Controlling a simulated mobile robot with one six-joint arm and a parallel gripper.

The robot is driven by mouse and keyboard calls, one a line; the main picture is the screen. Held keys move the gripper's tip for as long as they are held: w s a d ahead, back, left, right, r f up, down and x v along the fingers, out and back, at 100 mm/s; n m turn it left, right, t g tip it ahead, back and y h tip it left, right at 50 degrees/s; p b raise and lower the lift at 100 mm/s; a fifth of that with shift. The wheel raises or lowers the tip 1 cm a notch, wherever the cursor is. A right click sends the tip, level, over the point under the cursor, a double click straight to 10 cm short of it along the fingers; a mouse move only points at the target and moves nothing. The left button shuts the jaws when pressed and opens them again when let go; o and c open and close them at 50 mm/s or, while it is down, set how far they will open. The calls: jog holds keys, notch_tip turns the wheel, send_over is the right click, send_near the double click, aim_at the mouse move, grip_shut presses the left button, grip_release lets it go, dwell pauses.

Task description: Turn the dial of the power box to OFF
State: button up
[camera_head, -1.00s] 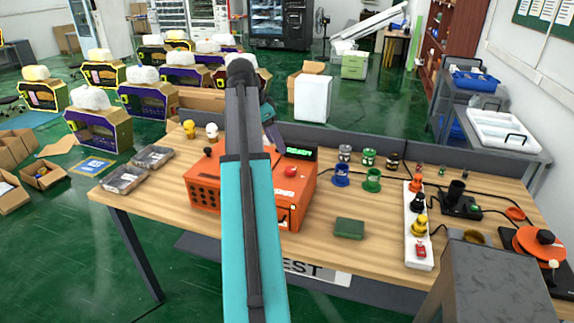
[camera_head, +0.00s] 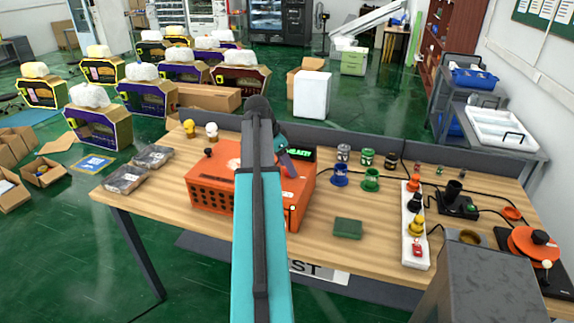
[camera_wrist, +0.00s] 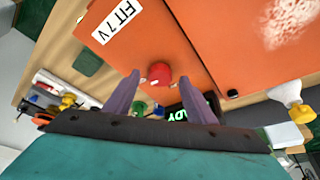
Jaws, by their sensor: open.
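The power box (camera_head: 207,185) is an orange box on the wooden table, with a green-lit display (camera_head: 302,154) at its rear right. Its red dial (camera_wrist: 158,74) shows in the wrist view; in the head view it is hidden behind my arm and gripper. My gripper (camera_wrist: 159,82) is open, its two purple fingers pointing at the box. In the wrist view the dial appears between the fingertips with a gap on each side. I cannot tell whether the fingertips reach down around it. In the head view a purple finger (camera_head: 287,164) shows over the box's right part.
A dark green block (camera_head: 348,228) lies right of the box. Blue (camera_head: 340,176) and green (camera_head: 371,180) knobs stand behind it. A white strip (camera_head: 415,245) with coloured buttons is further right. Two clear packs lie at the table's left.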

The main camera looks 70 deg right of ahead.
jog(key=shift+s+d+f, duration=0.15)
jog(key=shift+s+f, duration=0.05)
jog(key=shift+f, duration=0.4)
jog(key=c, duration=1)
